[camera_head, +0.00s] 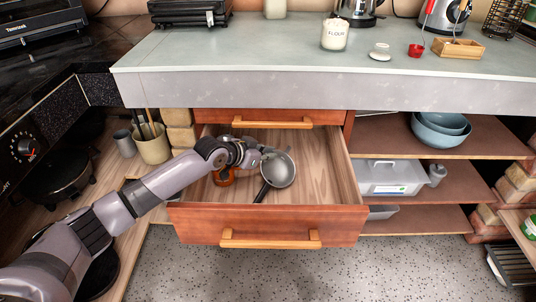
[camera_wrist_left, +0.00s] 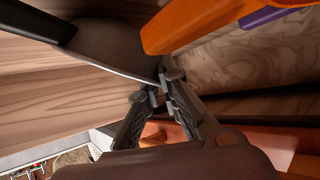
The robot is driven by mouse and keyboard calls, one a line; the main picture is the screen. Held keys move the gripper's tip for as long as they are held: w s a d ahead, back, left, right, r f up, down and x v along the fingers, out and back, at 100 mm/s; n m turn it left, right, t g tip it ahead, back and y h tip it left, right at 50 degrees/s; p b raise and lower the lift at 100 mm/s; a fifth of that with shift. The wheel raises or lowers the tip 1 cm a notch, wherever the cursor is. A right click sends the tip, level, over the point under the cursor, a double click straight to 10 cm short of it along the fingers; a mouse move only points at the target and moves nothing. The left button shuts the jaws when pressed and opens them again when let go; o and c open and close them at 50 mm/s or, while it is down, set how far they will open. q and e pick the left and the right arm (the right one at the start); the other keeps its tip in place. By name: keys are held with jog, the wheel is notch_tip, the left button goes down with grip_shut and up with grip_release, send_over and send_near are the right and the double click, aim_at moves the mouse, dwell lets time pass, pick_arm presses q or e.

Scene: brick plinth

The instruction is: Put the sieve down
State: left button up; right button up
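The sieve (camera_head: 279,171), a grey round bowl with a black handle pointing to the lower left, is in the open wooden drawer (camera_head: 325,180). My left gripper (camera_head: 266,152) reaches into the drawer from the left and is at the sieve's far rim. In the left wrist view the sieve's dark bowl (camera_wrist_left: 115,42) shows with its handle at the upper left. The fingertips of the left gripper (camera_wrist_left: 158,88) close on the bowl's rim. Whether the sieve touches the drawer floor is hard to tell. My right gripper is not in view.
The drawer's right side is bare. The countertop (camera_head: 230,60) overhangs behind. A utensil pot (camera_head: 152,148) stands left of the drawer.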

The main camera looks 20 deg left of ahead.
pick_arm(q)
jog(key=o, duration=0.5)
jog(key=shift+c, duration=0.2)
jog(key=shift+r, duration=0.1)
jog(key=shift+s+a+r, duration=0.15)
jog(key=p+v, duration=0.1)
jog(key=v, duration=0.2)
jog(key=shift+p+v, duration=0.5)
jog(key=shift+v, duration=1.5)
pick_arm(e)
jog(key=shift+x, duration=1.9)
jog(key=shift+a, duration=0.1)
